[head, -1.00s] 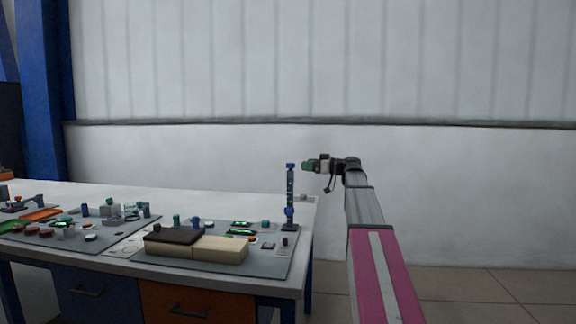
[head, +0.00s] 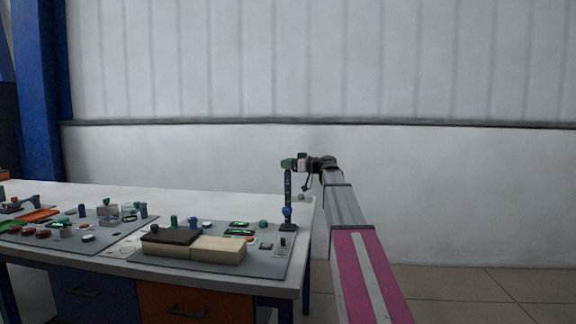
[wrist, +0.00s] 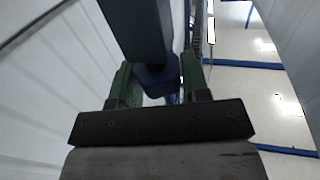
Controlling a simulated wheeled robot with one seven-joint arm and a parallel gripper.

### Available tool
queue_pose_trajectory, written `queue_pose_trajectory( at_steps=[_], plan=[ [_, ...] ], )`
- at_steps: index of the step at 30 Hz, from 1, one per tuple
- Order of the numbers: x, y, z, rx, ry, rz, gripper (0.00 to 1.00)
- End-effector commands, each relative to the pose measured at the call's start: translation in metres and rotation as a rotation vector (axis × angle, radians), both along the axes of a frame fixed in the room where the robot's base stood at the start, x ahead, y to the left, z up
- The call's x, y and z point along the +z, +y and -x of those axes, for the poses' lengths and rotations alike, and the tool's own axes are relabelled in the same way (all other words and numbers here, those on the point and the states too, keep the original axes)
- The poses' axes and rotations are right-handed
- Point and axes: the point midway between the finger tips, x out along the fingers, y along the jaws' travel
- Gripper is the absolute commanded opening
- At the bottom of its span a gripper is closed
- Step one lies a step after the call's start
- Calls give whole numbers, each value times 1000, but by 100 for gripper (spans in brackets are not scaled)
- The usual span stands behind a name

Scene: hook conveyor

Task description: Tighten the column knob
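A slim dark column (head: 288,190) stands upright on the right end of the table's panel. It has a blue knob at its top and a blue collar (head: 287,211) low down. My gripper (head: 288,163) has green fingers and is at the column's top, hiding the top knob in the head view. In the wrist view, my spread fingers (wrist: 158,85) stand one on each side of the blue knob (wrist: 157,76), with the dark column (wrist: 138,30) beyond. I see no clear squeeze on the knob; contact is hard to tell.
The white table (head: 240,198) carries grey panels with several buttons, switches and small knobs. A dark block (head: 170,237) and a cream block (head: 218,249) lie left of the column. A plain wall stands behind. Open floor (head: 480,295) is at the right.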

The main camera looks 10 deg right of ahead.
Motion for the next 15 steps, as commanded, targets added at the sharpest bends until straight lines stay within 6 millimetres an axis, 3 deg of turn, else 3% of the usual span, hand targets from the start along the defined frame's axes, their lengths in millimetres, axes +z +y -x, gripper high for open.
queue_pose_trajectory(
  at_steps=[1,2,15],
  plan=[
    [0,0,0,0,0,0,26],
    [0,0,0,0,0,0,16],
    [0,1,3,-62,-1,-1,17]
  ],
)
